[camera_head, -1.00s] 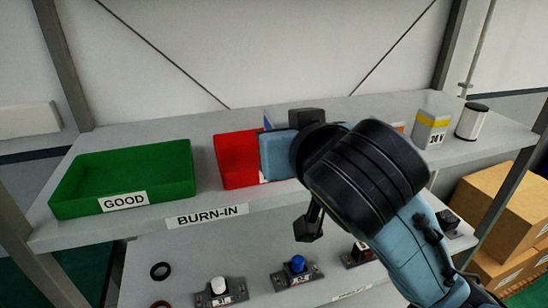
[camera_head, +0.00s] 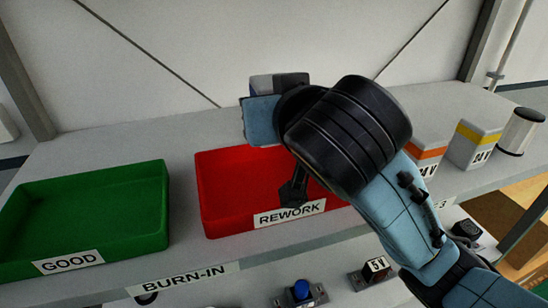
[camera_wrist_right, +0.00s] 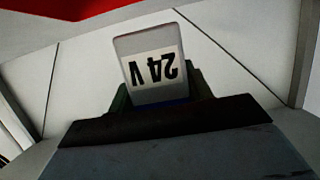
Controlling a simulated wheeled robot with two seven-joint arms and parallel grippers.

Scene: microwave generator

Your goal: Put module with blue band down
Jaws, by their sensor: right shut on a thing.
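My right gripper (camera_wrist_right: 160,98) is shut on the module with blue band (camera_wrist_right: 152,68). In the right wrist view the module is a pale block with an upside-down "24 V" label, and a strip of blue shows at its lower edge by the fingers. In the head view only a small part of the module (camera_head: 264,82) shows past my wrist, above the rear of the red REWORK bin (camera_head: 222,205). My forearm and wrist hide most of it and the bin's right part. My left gripper is not in view.
A green GOOD bin (camera_head: 100,215) stands left on the shelf (camera_head: 180,135). To the right stand an orange-banded module (camera_head: 428,150), a yellow-banded module (camera_head: 474,143) and a white cylinder (camera_head: 521,131). A lower shelf holds a blue-knobbed part (camera_head: 301,291) and a 5V part (camera_head: 375,270).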

